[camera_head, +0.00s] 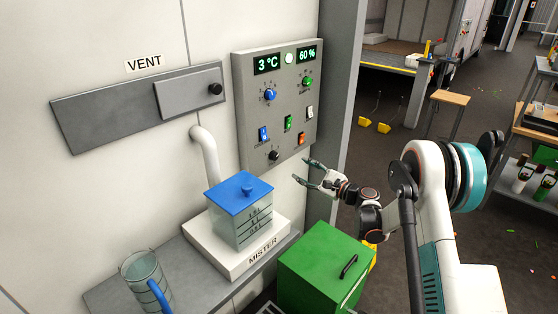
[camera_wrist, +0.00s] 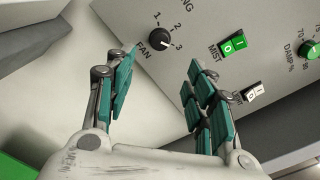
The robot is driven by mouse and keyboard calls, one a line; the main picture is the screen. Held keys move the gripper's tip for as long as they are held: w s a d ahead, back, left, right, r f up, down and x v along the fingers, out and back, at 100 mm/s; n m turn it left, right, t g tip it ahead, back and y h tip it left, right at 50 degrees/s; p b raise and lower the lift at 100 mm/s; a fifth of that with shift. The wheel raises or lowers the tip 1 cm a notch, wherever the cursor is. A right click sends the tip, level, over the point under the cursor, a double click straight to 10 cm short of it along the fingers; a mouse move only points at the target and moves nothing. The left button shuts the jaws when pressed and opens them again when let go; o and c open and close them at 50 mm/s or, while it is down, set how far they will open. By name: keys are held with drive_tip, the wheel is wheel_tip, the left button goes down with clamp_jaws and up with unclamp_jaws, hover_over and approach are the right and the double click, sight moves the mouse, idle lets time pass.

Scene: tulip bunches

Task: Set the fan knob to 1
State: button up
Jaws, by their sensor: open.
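The fan knob (camera_wrist: 160,41) is a small black dial with the marks 1, 2 and 3 around it in the wrist view. A light line on it seems to point toward 3, but it is too small to be sure. In the head view the black knob (camera_head: 274,156) sits at the bottom of the grey control panel (camera_head: 248,115). My gripper (camera_head: 303,172) is open and empty to the right of and slightly below the knob there. In the wrist view my teal fingers (camera_wrist: 160,68) are spread, with the knob beyond the gap between them, apart from both.
Close to the fan knob are a green mist switch (camera_wrist: 232,43), a white switch (camera_wrist: 254,92) and a green damp knob (camera_wrist: 312,50). The mister tank (camera_head: 240,228) stands left of my gripper. A green box (camera_head: 318,262) stands below it.

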sight(276, 157)
drive_tip(key=b+x, duration=0.3)
drive_tip(key=x, duration=1)
drive_tip(key=shift+s, duration=0.1)
drive_tip(key=c, duration=1.1)
